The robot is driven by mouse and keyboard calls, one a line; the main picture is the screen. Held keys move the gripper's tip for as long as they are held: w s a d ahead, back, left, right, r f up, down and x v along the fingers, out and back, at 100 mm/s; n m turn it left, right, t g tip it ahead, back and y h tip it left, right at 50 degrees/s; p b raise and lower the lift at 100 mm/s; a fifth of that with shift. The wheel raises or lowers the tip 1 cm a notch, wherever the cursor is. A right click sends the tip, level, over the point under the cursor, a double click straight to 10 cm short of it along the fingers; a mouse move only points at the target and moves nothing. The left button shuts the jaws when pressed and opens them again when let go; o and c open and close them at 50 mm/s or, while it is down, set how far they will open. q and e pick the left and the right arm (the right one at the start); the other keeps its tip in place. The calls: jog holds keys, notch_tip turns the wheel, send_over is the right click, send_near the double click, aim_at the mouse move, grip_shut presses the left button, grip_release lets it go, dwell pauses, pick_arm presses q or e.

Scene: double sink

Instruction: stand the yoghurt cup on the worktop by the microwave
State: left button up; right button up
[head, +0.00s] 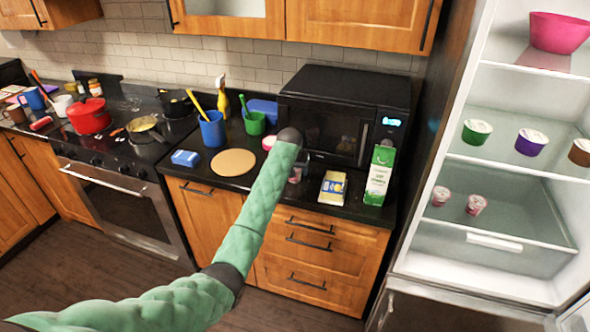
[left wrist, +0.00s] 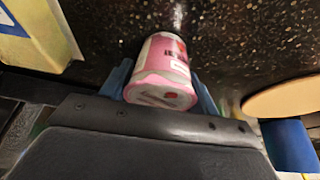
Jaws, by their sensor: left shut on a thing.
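The pink and white yoghurt cup (left wrist: 165,72) is between the fingers of my left gripper (left wrist: 166,90) in the left wrist view. The gripper is shut on it, and its printed end faces the camera. The dark speckled worktop (left wrist: 250,45) lies behind the cup; I cannot tell if the cup touches it. In the head view my left arm reaches over the worktop (head: 349,209) in front of the black microwave (head: 325,133). The arm hides the fingers there. A small pink-grey patch (head: 295,175) beside the arm may be the cup. My right gripper is not in view.
A round board (head: 233,162) lies left of my arm. The open fridge (head: 495,190) at right holds two more pink cups.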

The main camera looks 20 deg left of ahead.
pick_arm(q)
jog(key=shift+f, duration=0.1)
jog(key=o, duration=1.1)
jog(key=shift+c, duration=0.2)
jog(key=shift+s+r, duration=0.15)
jog(key=shift+r, duration=0.3)
jog(key=b+v, duration=0.4)
jog(key=v, duration=0.7)
jog(key=shift+r, duration=0.15)
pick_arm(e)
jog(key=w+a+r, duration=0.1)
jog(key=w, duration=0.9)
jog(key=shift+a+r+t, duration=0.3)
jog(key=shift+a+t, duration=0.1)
pick_arm(q)
jog(key=shift+s, duration=0.15)
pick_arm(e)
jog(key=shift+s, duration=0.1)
